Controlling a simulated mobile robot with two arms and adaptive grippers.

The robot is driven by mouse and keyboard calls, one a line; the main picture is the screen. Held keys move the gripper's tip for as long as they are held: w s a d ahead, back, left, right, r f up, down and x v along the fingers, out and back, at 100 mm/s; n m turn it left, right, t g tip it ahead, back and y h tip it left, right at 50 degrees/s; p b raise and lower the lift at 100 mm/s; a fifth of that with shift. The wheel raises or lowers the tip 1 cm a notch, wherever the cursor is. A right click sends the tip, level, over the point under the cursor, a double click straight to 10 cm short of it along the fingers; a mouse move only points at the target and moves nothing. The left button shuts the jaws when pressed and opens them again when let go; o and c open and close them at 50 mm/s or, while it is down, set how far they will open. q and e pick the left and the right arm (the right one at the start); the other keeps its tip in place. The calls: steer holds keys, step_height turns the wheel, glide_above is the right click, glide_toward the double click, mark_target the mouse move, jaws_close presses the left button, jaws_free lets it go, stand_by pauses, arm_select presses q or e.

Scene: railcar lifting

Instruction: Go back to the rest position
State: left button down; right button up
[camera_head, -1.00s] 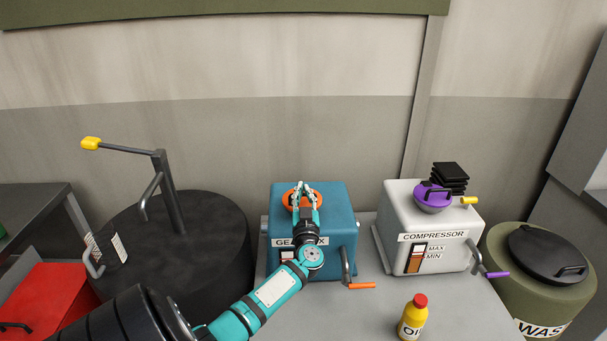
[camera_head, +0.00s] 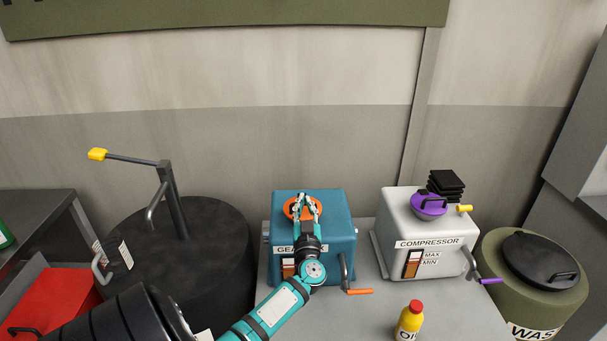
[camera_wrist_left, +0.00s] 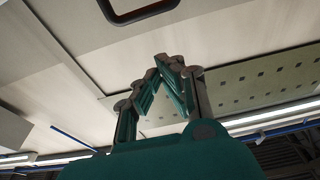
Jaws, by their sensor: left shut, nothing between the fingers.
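My left gripper (camera_head: 306,200) reaches up from the bottom of the head view, in front of the blue gearbox (camera_head: 343,208). Its fingers overlap the orange cap (camera_head: 291,208) on the gearbox top and partly hide it. Contact cannot be told from this view. In the left wrist view the fingers (camera_wrist_left: 168,62) converge at their tips with nothing between them, against the wall and a green perforated board (camera_wrist_left: 245,88). My right gripper is in neither view.
The white compressor (camera_head: 402,215) with a purple cap (camera_head: 428,207) stands right of the gearbox. A yellow oil bottle (camera_head: 409,322) stands in front. A green waste drum (camera_head: 550,300) is at the right. A black drum (camera_head: 215,235) and red box (camera_head: 55,297) are at the left.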

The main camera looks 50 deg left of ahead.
arm_select(q)
steer(key=v, duration=0.3)
steer(key=b+v, duration=0.1)
steer(key=v, duration=0.2)
steer(key=shift+w+f, duration=0.1)
steer(key=shift+f, duration=0.1)
